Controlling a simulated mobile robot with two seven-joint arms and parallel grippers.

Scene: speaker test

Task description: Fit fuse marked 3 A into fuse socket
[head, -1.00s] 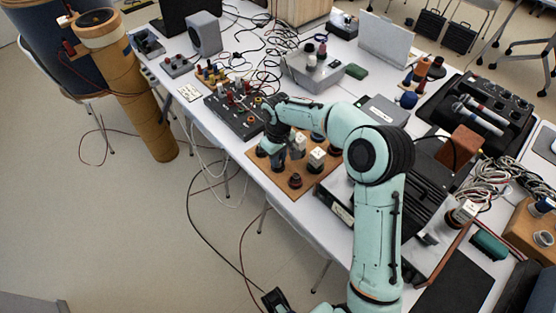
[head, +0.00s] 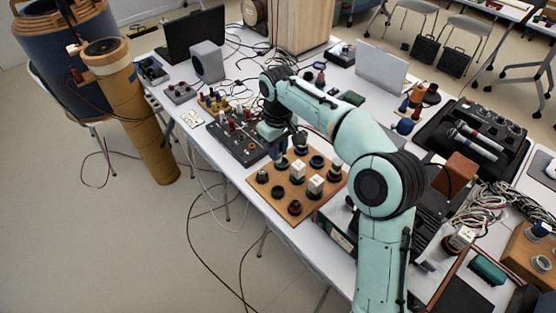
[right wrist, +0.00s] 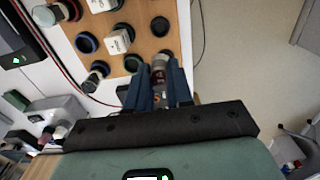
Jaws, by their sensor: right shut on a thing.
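My right gripper (head: 281,148) is over the far left part of the wooden board (head: 308,206). In the right wrist view its two blue fingers (right wrist: 156,88) are shut on a small brownish, pale-banded cylinder (right wrist: 158,74), which appears to be the fuse. Its marking is too small to read. The board (right wrist: 148,44) carries several round dark sockets, such as a black one (right wrist: 160,26) and a green-rimmed one (right wrist: 133,63). I cannot tell whether the held cylinder touches a socket. My left gripper is not in view.
Two white cubes (head: 298,170) (head: 315,184) stand on the board. A black panel with knobs (head: 236,138) lies to its left and a dark metal-edged case (head: 338,228) to its right. The table's front edge runs close by the board. Cables lie behind.

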